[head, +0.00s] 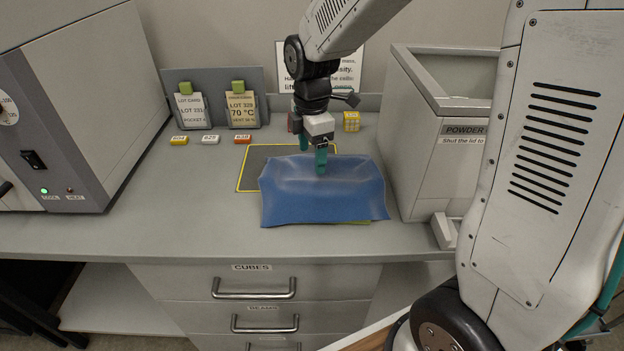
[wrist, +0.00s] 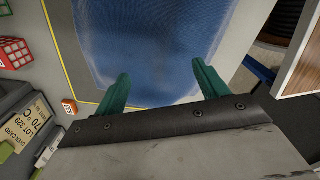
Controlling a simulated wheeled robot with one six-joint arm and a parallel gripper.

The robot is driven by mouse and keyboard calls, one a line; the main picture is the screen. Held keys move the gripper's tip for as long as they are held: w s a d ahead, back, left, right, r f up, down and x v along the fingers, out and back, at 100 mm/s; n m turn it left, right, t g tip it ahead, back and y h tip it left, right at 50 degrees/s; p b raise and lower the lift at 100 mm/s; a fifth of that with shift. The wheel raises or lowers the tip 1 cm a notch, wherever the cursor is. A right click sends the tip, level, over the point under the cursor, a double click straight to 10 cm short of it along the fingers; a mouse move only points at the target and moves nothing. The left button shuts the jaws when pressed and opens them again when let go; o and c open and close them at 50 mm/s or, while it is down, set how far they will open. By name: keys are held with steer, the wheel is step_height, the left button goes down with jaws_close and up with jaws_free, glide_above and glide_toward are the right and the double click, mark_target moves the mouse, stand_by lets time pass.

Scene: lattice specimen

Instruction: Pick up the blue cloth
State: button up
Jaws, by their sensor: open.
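The blue cloth (head: 322,200) is draped on the counter, partly over a grey mat with a yellow border (head: 250,180). Its middle is raised, as if it lies over something hidden beneath. My gripper (head: 312,158) is at the cloth's far edge, fingers pointing down. In the wrist view the cloth (wrist: 150,45) fills the upper middle, and my gripper's two green fingers (wrist: 160,85) are spread apart with nothing clearly held between them. I cannot tell whether a fingertip touches the cloth.
A grey powder bin (head: 440,150) stands close on the right. An oven-like box (head: 85,100) is at the left. Lot cards on a stand (head: 242,108) and small labelled tags (head: 243,138) sit at the back. The counter left of the mat (head: 180,200) is clear.

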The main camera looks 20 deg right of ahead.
glide_above(312, 187)
steer(key=shift+f, duration=2.8)
steer(key=shift+f, duration=0.15)
steer(key=shift+f, duration=1)
jaws_close()
step_height(312, 187, up, 12)
step_height(312, 187, up, 9)
